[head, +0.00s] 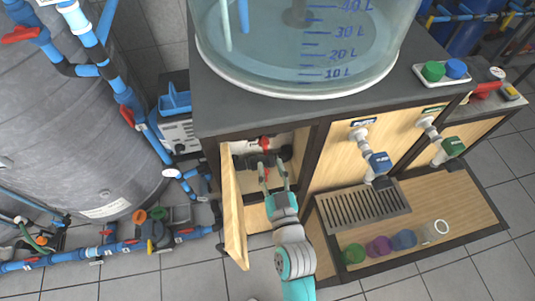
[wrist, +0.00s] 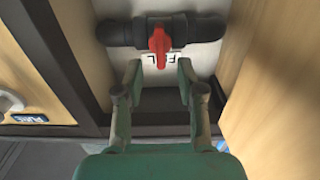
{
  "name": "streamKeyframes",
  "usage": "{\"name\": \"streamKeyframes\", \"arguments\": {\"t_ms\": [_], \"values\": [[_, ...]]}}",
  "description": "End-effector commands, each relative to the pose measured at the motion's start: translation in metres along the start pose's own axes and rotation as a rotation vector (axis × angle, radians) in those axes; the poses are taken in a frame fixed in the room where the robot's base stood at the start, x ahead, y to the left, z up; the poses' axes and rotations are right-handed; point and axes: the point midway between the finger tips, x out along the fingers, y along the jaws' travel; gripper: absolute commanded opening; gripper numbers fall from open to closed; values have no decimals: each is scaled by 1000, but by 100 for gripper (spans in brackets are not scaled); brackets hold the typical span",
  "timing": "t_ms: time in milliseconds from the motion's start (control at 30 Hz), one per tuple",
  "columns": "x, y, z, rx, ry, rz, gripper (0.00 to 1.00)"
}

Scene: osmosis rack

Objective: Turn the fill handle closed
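The red fill handle (wrist: 160,43) sits on a dark horizontal pipe (wrist: 192,29) inside the open cabinet. In the wrist view it stands upright in the picture, crossing the pipe, with a partly hidden "FILL" label just below it. In the head view, red parts show inside the cabinet, one of them (head: 265,142) on the piping. My gripper (wrist: 160,76) is open and empty, with one finger to each side of the handle's line. Its fingertips are short of the handle, with no contact visible. In the head view my gripper (head: 273,166) reaches into the cabinet opening.
The open wooden door (head: 233,207) stands close left of my arm. The cabinet frame and a wooden panel (head: 334,159) bound the right side. A large water tank (head: 300,60) stands on top. Colored cups (head: 378,246) and a drain grate (head: 362,208) lie to the right.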

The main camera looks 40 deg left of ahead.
Motion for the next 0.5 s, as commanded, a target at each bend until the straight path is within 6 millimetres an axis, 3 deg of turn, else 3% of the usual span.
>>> {"name": "streamKeyframes", "arguments": {"t_ms": [200,500], "values": [[-32,0,1,0,-2,0,39],[-45,0,0,0,1,0,39]]}}
